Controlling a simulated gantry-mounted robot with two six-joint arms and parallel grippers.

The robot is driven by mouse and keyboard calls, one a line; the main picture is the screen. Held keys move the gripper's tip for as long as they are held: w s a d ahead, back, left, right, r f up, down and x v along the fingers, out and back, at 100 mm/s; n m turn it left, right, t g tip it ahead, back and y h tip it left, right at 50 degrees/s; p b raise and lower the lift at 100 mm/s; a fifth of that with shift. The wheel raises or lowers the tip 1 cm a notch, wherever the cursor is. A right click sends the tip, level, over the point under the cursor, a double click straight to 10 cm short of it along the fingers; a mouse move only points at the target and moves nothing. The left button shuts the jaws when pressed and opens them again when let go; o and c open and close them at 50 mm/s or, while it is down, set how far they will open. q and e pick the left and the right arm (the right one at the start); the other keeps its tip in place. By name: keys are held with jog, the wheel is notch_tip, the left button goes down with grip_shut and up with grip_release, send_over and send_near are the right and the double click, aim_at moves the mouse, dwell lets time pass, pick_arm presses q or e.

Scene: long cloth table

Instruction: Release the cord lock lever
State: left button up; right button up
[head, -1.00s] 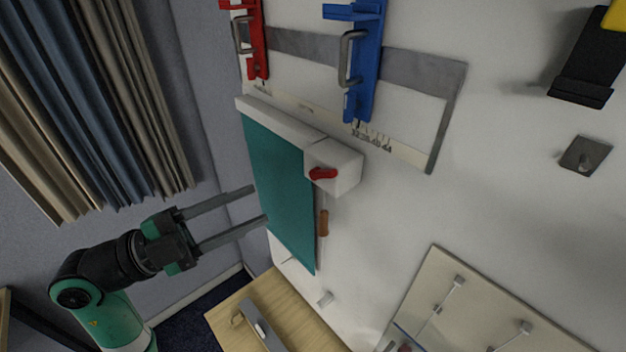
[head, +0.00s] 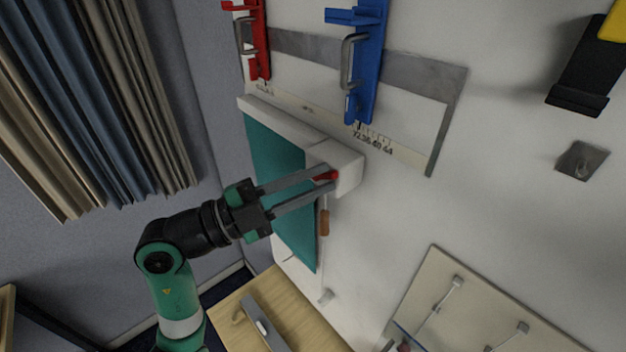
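The cord lock lever (head: 328,175) is a small red piece on the front of a white box (head: 349,170) at the right end of the blind's white head rail (head: 290,125). A teal blind (head: 275,150) hangs below the rail. A cord with a brown wooden handle (head: 324,222) hangs under the box. My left gripper (head: 327,182) is open, with its two long grey fingers reaching across the blind. The fingertips are at the lever, one close to its upper side and one lower; I cannot tell whether they touch it. My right gripper is not in view.
Red (head: 256,40) and blue (head: 367,60) holders with handles sit on a grey frame above the blind. A wooden bench (head: 285,310) stands below. A beige panel with rods (head: 470,305) is at the lower right. Curtains (head: 90,100) hang at the left.

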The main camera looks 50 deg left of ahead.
pick_arm(q)
grip_shut()
jog(key=shift+d+f+m+g, duration=0.15)
jog(key=shift+m+g, duration=0.1)
jog(key=shift+m, duration=0.4)
jog(key=shift+a+f+m+g, duration=0.1)
jog(key=shift+m+g, duration=0.15)
jog(key=shift+m, duration=0.4)
jog(key=shift+o, duration=2.2)
grip_release()
jog(key=shift+s, duration=0.1)
jog(key=b+v, duration=0.1)
jog(key=v, duration=1)
jog(key=shift+s+b, duration=0.2)
jog(key=shift+b, duration=0.15)
